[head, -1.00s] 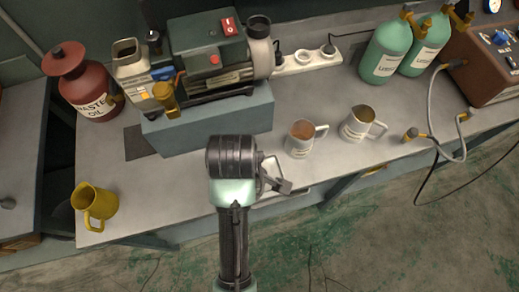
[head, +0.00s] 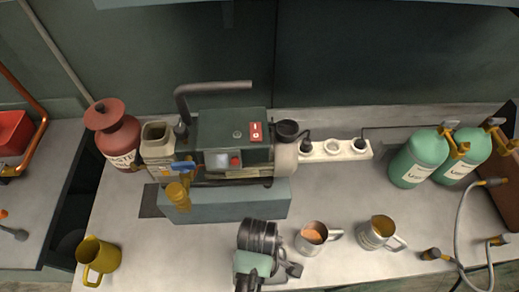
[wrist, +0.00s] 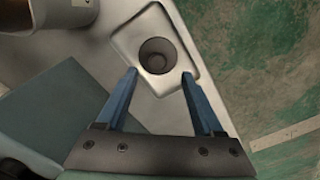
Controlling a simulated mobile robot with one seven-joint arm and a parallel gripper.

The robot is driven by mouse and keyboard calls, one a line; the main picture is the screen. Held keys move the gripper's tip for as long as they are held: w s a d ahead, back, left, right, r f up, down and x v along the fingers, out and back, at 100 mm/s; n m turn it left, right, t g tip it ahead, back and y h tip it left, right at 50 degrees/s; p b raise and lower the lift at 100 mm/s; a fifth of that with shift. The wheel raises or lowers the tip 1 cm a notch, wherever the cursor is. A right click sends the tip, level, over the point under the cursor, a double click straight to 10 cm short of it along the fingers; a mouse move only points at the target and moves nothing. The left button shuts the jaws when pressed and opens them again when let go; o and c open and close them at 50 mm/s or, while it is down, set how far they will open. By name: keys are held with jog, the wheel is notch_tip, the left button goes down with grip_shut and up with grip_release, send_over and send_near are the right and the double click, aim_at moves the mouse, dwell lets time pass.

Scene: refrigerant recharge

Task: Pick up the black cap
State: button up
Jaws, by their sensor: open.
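In the wrist view a dark, round, hollow piece (wrist: 158,55) that looks like the black cap sits in a shallow metal tray (wrist: 190,45) with rounded corners. My gripper (wrist: 160,73) is open, with its two blue fingers apart. The dark piece shows just beyond and between the fingertips, and nothing is held. In the head view my gripper (head: 287,269) is partly hidden by my arm, low in the picture. The tray and the dark piece cannot be made out there.
The pump (head: 232,145) on its blue-grey block (head: 230,207) stands behind my gripper. Two metal mugs (head: 312,238) (head: 380,232) stand to the right. A yellow jug (head: 97,260) stands far left. Green cylinders (head: 420,157) and a hose are at right.

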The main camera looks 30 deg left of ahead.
jog(key=f, duration=0.5)
jog(key=shift+w, duration=0.2)
grip_shut()
